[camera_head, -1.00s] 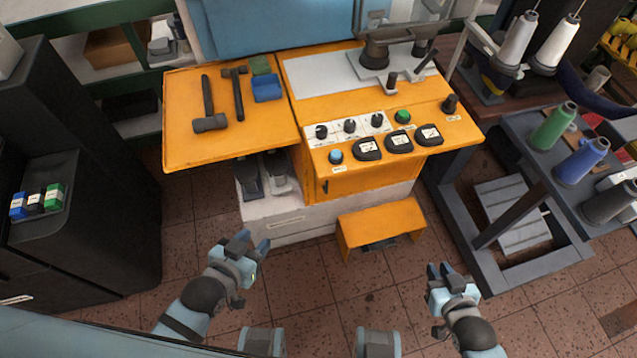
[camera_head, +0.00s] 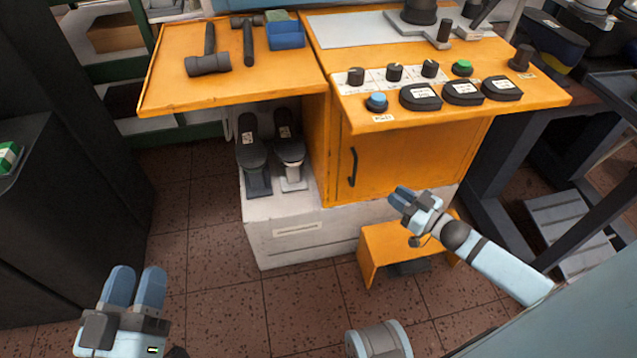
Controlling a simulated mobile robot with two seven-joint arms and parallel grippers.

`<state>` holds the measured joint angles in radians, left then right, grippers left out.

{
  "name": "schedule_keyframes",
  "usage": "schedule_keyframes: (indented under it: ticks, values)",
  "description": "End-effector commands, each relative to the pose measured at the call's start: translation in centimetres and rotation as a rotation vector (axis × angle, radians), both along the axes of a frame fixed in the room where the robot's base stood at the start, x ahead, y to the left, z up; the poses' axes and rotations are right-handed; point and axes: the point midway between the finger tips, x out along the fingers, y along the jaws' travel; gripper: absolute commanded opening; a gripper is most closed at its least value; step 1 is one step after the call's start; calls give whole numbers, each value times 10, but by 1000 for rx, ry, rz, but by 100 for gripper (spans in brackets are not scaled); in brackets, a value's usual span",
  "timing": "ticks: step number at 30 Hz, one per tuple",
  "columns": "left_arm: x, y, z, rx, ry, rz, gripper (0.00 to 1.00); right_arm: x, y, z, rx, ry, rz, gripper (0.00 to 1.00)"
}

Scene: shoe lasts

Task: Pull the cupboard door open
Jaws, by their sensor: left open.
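The orange cupboard door (camera_head: 410,160) is on the front of the machine cabinet, under the control panel. It looks closed. Its black vertical handle (camera_head: 352,167) is near the door's left edge and is in plain sight. My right gripper (camera_head: 398,197) is in front of the door's lower part, to the right of and a little below the handle, apart from it. Its fingers are small and I cannot tell how far apart they are. My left gripper (camera_head: 134,287) is at the lower left over the floor, open and empty, well away from the door.
An orange step (camera_head: 375,252) stands on the floor below the door, by the white base (camera_head: 290,232). Two shoe lasts (camera_head: 252,155) stand on that base, left of the door. An orange shelf (camera_head: 170,80) with hammers overhangs at left. A dark cabinet (camera_head: 75,200) stands far left.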

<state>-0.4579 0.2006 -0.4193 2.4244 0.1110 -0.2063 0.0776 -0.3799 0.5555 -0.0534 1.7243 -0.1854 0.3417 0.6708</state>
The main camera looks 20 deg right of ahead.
Motion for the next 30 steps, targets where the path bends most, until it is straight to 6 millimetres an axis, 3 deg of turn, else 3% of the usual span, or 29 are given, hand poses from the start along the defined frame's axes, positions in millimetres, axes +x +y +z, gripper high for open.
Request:
schedule_keyframes:
  ticks: [7, 21, 30]
  values:
    - [-1, -1, -7, 1, 7, -10, 43, 16, 1, -3, 3, -11, 7, 22]
    - [2, -5, -51, 64, 125, -48, 43, 105, 34, -4, 2, -12, 7, 22]
    - [1, -6, -63, 84, 166, -62, 43, 130, 44, -3, 2, -8, 7, 22]
